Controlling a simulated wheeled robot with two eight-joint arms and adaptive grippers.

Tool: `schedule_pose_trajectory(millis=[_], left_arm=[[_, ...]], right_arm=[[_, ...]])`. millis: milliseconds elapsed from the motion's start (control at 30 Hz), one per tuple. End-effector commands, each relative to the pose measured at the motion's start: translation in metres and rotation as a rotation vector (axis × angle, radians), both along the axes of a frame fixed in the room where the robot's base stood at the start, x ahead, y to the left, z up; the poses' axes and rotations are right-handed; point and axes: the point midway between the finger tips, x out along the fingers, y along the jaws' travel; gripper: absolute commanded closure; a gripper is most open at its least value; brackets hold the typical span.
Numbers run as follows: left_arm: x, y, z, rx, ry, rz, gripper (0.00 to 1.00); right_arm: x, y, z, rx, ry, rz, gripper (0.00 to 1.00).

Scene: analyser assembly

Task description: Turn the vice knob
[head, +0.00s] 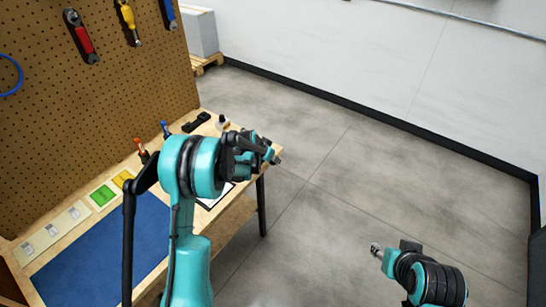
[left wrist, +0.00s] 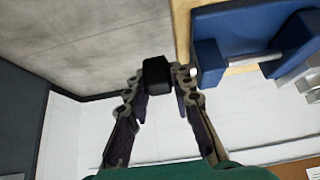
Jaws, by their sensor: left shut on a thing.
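The blue vice (left wrist: 210,62) shows at the upper right of the left wrist view, with a silver screw (left wrist: 250,58) across it. A black block-shaped piece, which looks like the vice knob (left wrist: 157,72), sits beside the vice's left end. My left gripper (left wrist: 158,82) is shut on this knob, one fingertip on each side. In the head view my left gripper (head: 266,150) is at the bench's far right corner, and my arm hides most of the vice there. My right gripper (head: 380,250) is low on the right, over the floor, away from the bench; its fingers are unclear.
The wooden bench (head: 250,166) carries a blue mat (head: 105,250), green and yellow cards (head: 103,195), and small tools. A pegboard (head: 120,90) with hanging tools stands behind it. The grey floor (head: 330,190) to the right is clear.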

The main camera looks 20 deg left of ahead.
Motion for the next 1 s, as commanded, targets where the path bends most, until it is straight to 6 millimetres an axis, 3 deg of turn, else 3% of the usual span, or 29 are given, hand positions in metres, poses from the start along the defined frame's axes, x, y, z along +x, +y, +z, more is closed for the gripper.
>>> schedule_pose_trajectory(millis=[33, 200, 533, 567, 600, 1000], left_arm=[[0.0022, -0.0022, 0.0055, 0.020, 0.057, -0.004, 1.00], [0.0029, -0.0018, 0.0026, 0.073, 0.201, -0.001, 1.00], [0.0021, -0.0011, 0.0003, 0.083, 0.229, 0.001, 1.00], [0.0021, -0.0011, 0.0003, 0.082, 0.228, 0.001, 0.75], [0.0022, -0.0011, 0.0004, 0.082, 0.228, 0.001, 0.68], [-0.0008, 0.0002, 0.0091, 0.081, 0.227, 0.002, 0.68]], right_arm=[[0.0002, 0.0000, 0.0109, 0.000, 0.000, 0.000, 0.60], [0.0001, 0.0000, 0.0182, 0.000, 0.000, 0.000, 0.60], [0.0000, 0.0000, 0.0173, 0.000, 0.000, 0.000, 0.60], [0.0000, 0.0000, 0.0173, 0.000, 0.000, 0.000, 0.60], [0.0000, 0.0000, 0.0173, 0.000, 0.000, 0.000, 0.60], [0.0001, 0.0000, 0.0175, 0.000, 0.000, 0.000, 0.60]])
